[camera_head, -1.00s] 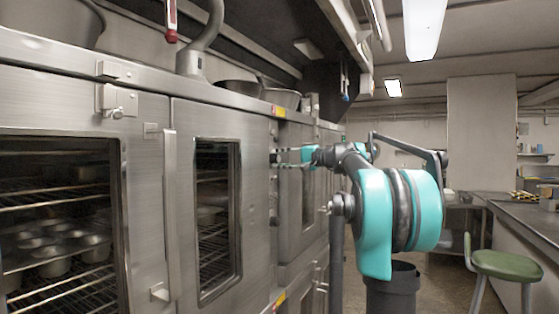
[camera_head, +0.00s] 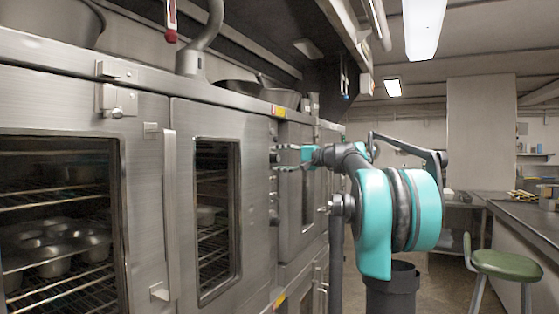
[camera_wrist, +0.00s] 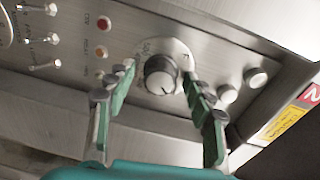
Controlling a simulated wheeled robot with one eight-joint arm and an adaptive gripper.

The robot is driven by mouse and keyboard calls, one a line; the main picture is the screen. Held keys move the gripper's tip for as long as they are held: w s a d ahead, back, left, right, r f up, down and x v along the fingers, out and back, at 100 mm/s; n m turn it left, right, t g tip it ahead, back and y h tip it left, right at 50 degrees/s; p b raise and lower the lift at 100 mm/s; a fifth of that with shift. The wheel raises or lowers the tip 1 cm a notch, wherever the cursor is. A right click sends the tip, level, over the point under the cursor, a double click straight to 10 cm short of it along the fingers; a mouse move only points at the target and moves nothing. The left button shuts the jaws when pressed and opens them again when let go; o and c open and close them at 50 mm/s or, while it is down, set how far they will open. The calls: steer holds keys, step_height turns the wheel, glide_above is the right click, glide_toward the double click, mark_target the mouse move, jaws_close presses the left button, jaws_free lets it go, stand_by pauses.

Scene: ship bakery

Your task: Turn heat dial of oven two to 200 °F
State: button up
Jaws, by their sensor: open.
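A dark mark shows on the knob; the scale print is too small to read. My gripper (camera_wrist: 160,83) is open, with one teal finger on each side of the dial. I cannot tell whether the fingers touch it. In the head view my gripper (camera_head: 280,155) reaches left to the oven front (camera_head: 296,200), and the dial is hard to make out there.
In the wrist view, toggle switches (camera_wrist: 42,38) and a red light (camera_wrist: 103,23) sit left of the dial. Small knobs (camera_wrist: 256,77) and a red number 2 label (camera_wrist: 311,94) are at right. A nearer oven (camera_head: 150,120) stands left; a green stool (camera_head: 497,264) stands right.

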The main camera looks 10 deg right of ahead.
steer(key=v, duration=1.2)
steer(key=s+a+f+n+g+h, duration=0.1)
steer(key=s+a+f+g+h, duration=0.2)
steer(key=f, duration=0.8)
steer(key=s+a+f+n+h, duration=0.1)
steer(key=s+a+f, duration=0.35)
steer(key=f, duration=0.75)
steer(key=s+a+f+n+g+h, duration=0.1)
steer(key=s+a+f+g+h, duration=0.3)
steer(key=f, duration=0.7)
steer(key=s+d+f+n+h, duration=0.1)
steer(key=s+d+f+h, duration=0.2)
steer(key=s+f, duration=0.8)
steer(key=s+d+f+n+h, duration=0.2)
steer(key=s+d+f, duration=0.1)
steer(key=s+f, duration=0.9)
step_height(320, 180, down, 3)
steer(key=shift+f+n+h, duration=0.1)
steer(key=shift+n+h, duration=0.2)
steer(key=shift+h, duration=0.1)
